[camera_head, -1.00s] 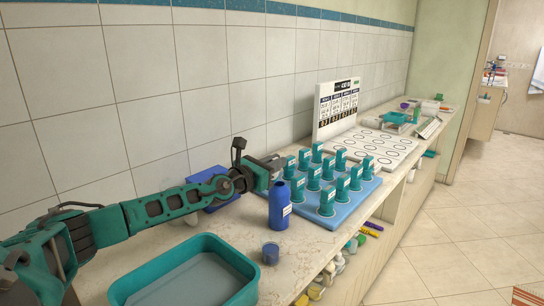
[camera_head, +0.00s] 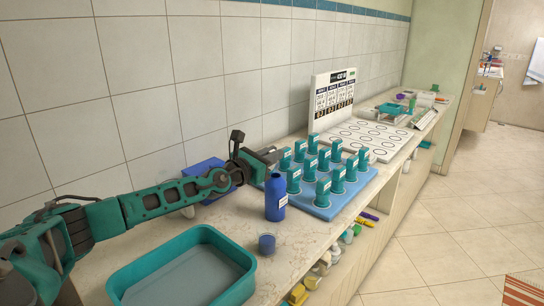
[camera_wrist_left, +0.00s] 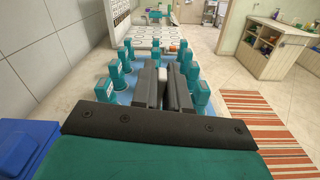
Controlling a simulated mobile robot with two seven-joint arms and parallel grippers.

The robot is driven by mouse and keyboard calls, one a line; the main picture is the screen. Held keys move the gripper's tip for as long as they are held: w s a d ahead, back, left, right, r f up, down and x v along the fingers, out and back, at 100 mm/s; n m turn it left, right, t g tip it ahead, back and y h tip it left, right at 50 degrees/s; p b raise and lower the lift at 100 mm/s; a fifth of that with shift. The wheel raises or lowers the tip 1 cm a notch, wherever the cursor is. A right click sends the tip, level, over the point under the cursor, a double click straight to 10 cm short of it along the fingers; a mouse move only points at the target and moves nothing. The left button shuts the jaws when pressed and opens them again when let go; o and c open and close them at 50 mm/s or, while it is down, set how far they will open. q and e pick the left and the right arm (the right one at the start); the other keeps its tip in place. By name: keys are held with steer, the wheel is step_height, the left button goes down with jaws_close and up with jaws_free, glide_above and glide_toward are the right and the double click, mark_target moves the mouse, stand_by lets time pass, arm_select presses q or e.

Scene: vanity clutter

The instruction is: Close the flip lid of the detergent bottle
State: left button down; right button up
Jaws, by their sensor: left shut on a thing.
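My left gripper (camera_head: 274,156) is behind and above the bottle, near the tray's left end, apart from the bottle. In the left wrist view its fingers (camera_wrist_left: 163,88) are closed on a small pale thing (camera_wrist_left: 163,72) that I cannot identify. My right gripper is out of view.
Several teal upright pieces (camera_head: 323,188) stand on the blue tray (camera_head: 322,211). A blue box (camera_head: 208,165) is behind my left arm. A white board (camera_head: 335,100) is at the wall.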

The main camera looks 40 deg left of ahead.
arm_select(q)
steer(key=c, duration=1.2)
jaws_free()
steer(key=s+a+b, duration=0.1)
steer(key=s, duration=1.1)
steer(key=shift+s, duration=0.4)
